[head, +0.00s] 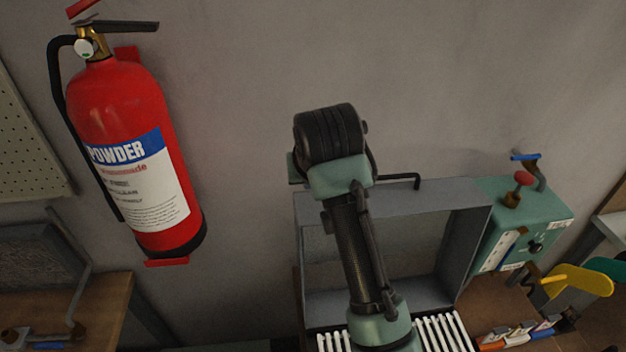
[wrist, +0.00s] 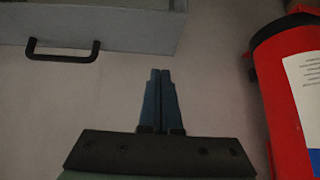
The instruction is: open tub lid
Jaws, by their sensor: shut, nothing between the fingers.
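The grey tub lid (head: 470,235) stands upright, its hollow inner side facing the head camera. Its black bar handle (head: 405,178) sticks out at the top edge. In the wrist view, the lid (wrist: 115,12) fills the upper left, with the handle (wrist: 62,50) along its near edge. My gripper (wrist: 160,72) is shut and empty, below and to the right of the handle in that view, apart from it. In the head view my arm covers part of the lid, and the fingers are hidden behind my wrist. White slats (head: 440,332) show below the lid; the tub body is mostly hidden.
A red fire extinguisher (head: 125,150) hangs on the wall at left; it shows at right in the wrist view (wrist: 285,95). A green control box (head: 525,220) with a red knob stands right of the lid. A wooden bench (head: 90,310) is at lower left.

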